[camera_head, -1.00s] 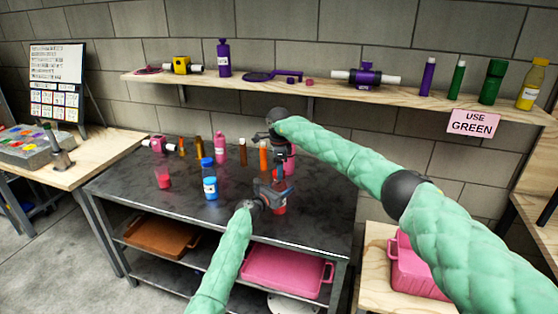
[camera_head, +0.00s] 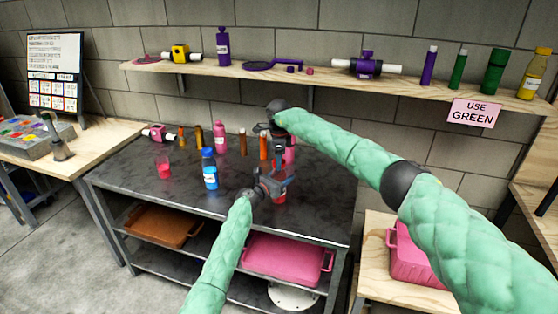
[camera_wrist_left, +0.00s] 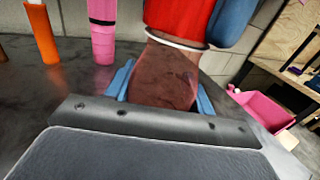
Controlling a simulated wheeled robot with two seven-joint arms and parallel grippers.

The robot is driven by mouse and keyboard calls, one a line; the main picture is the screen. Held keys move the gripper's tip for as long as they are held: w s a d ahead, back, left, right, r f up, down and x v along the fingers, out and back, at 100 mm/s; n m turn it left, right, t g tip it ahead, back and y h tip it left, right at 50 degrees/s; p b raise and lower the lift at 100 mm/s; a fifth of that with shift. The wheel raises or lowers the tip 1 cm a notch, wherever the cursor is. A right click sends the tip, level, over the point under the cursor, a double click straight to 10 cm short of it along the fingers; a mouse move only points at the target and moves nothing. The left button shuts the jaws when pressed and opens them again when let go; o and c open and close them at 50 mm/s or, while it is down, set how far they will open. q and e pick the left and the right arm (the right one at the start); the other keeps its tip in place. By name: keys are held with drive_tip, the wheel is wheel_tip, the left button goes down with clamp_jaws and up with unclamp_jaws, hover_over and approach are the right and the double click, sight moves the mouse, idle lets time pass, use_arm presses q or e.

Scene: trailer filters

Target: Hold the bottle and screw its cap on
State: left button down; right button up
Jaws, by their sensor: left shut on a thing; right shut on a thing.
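My left gripper (camera_head: 277,184) is shut around a translucent reddish bottle (camera_wrist_left: 163,78), which stands out below it in the head view (camera_head: 279,198). In the left wrist view the bottle is between its blue fingers, with a white ring at the neck. A red cap (camera_wrist_left: 180,18) is directly above that ring, apparently touching it; how far it is threaded cannot be told. A blue finger of my right gripper (camera_wrist_left: 232,22) is beside the cap. In the head view my right gripper (camera_head: 279,150) reaches down above the bottle, shut on the cap, which is mostly hidden.
A blue bottle (camera_head: 210,176), a red cup (camera_head: 163,168), pink bottle (camera_head: 219,140) and an orange bottle (camera_head: 264,147) stand on the dark table (camera_head: 130,185). The table's left front is clear. A wooden shelf (camera_head: 400,84) hangs behind with several items.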

drive_tip(key=m, duration=0.6)
drive_tip(key=shift+m, duration=0.4)
drive_tip(key=m, duration=0.6)
drive_tip(key=o, duration=1.1)
drive_tip(key=shift+r, duration=0.1)
drive_tip(key=shift+r, duration=2.15)
drive_tip(key=shift+c, duration=0.4)
